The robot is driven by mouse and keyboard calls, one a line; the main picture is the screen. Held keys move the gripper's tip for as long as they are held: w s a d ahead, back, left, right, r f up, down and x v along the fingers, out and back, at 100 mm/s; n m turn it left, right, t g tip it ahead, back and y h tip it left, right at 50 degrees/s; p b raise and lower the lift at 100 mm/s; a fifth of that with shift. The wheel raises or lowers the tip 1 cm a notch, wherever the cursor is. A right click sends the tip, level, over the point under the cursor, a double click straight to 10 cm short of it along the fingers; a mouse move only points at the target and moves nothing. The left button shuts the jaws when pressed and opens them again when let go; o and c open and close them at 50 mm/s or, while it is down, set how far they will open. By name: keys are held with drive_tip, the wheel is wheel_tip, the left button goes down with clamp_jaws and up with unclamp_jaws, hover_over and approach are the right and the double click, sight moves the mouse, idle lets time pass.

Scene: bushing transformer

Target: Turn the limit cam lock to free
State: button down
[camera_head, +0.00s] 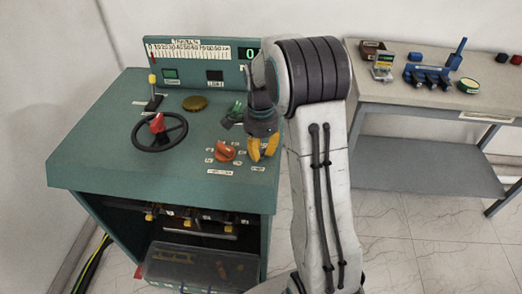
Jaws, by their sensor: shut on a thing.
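My gripper (263,150) reaches down over the right side of the green console top (85,160). Its yellow fingers are shut on a small control there, which I take to be the limit cam lock. The fingers hide this control, so its setting cannot be read. A small white label (258,168) lies just below the fingertips. An orange rotary knob (226,151) with small labels around it sits just left of the fingers, apart from them.
A scale panel (195,50) rises behind. A grey side table (400,90) at right holds blue parts (428,75).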

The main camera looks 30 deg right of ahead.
sight(260, 150)
drive_tip(key=m, duration=0.6)
drive_tip(key=shift+a+f, duration=0.1)
drive_tip(key=shift+a, duration=0.05)
drive_tip(key=shift+m, duration=0.4)
drive_tip(key=c, duration=1.1)
unclamp_jaws()
drive_tip(key=shift+o, duration=0.2)
wheel_tip(260, 150, up, 12)
